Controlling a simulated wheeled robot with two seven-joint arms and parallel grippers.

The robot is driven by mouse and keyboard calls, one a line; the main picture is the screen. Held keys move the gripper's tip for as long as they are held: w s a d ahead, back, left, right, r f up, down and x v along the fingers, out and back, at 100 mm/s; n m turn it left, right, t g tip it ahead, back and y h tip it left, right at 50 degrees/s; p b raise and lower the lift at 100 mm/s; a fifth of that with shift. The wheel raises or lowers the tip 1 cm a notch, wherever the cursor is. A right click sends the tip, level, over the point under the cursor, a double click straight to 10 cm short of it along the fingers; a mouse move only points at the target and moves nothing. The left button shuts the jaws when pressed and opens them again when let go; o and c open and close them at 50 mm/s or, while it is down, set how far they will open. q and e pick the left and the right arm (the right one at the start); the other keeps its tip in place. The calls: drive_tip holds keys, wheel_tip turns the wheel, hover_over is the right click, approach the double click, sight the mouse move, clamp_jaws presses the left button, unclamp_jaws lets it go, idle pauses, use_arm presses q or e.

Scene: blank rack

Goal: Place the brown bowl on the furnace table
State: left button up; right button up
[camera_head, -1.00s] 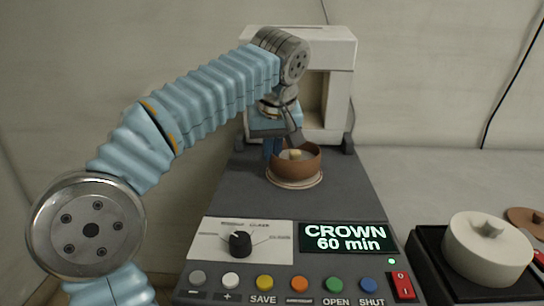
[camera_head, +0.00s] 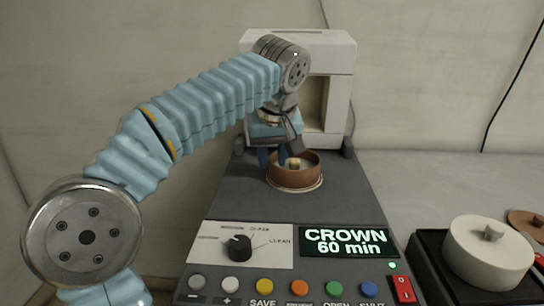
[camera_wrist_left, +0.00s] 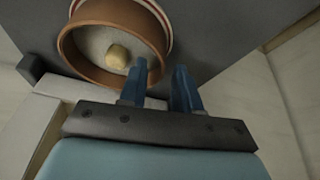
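The brown bowl (camera_head: 296,180) sits upright on the round pale-rimmed furnace table (camera_head: 318,186) in the middle of the grey machine. A small cream block (camera_head: 294,163) lies inside the bowl. My left gripper (camera_head: 273,158) is at the bowl's left side, with its blue fingers apart. In the left wrist view, the fingers (camera_wrist_left: 158,72) are open. One overlaps the bowl's inside near the rim and the other is outside the bowl (camera_wrist_left: 80,64). Part of the round table rim (camera_wrist_left: 163,14) shows behind the bowl. My right gripper is not in view.
A white furnace housing (camera_head: 340,75) stands behind the bowl. The front panel has a dial (camera_head: 238,248), a display (camera_head: 344,240) and several buttons. At the right, a white lidded pot (camera_head: 488,255) stands on a black tray (camera_head: 428,262). The counter behind it is clear.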

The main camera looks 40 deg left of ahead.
use_arm(q)
drive_tip(key=p+v, duration=0.2)
drive_tip(key=v, duration=0.9)
drive_tip(key=shift+r, duration=0.25)
